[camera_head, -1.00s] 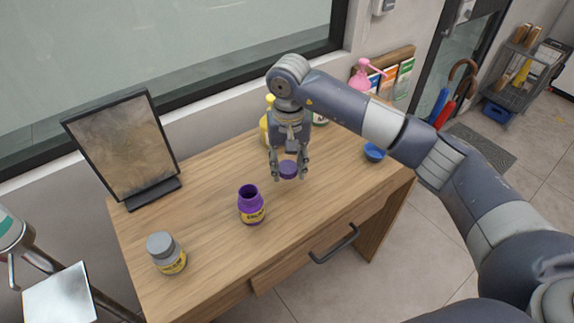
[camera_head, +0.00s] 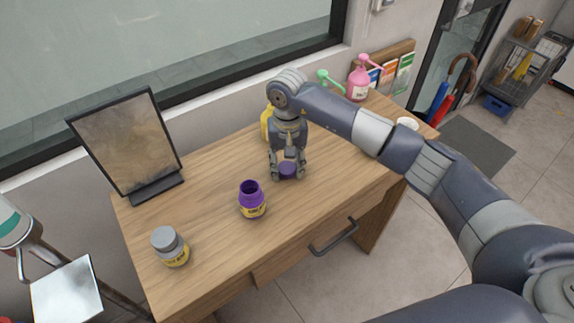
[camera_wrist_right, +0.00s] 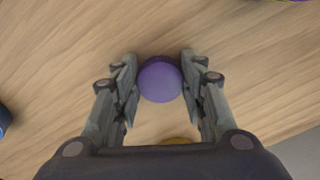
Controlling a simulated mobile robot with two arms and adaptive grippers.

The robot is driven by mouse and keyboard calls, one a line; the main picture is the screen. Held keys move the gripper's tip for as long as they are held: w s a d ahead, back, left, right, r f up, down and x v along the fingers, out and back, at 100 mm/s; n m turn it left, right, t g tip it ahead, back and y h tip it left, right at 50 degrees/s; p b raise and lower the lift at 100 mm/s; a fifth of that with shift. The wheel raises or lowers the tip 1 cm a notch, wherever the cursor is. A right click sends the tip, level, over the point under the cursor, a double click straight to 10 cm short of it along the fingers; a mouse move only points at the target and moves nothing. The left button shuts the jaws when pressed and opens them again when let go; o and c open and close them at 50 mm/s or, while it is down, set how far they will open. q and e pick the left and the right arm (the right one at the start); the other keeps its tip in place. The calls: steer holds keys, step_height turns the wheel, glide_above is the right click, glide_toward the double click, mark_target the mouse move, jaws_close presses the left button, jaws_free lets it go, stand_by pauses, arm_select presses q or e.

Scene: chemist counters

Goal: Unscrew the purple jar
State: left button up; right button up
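The purple jar (camera_head: 251,203) with a yellow label stands upright on the wooden desk (camera_head: 215,215). Its mouth is open and dark, with no lid on it. My right gripper (camera_head: 287,176) is right of and behind the jar, pointing down. Its fingers are on both sides of the round purple lid (camera_head: 288,169) and appear to touch it. The lid is low, at or just above the desktop; I cannot tell which. The right wrist view shows the lid (camera_wrist_right: 160,80) between the two fingers. My left gripper is not in view.
A grey-lidded jar (camera_head: 170,247) stands at the front left of the desk. A dark framed panel (camera_head: 125,145) stands at the back left. A yellow bottle (camera_head: 266,122) is behind my right gripper; a pink pump bottle (camera_head: 358,84) is at the back right. The desktop around the purple jar is clear.

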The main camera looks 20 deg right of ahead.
steer(key=o, duration=0.4)
steer(key=shift+o, duration=0.2)
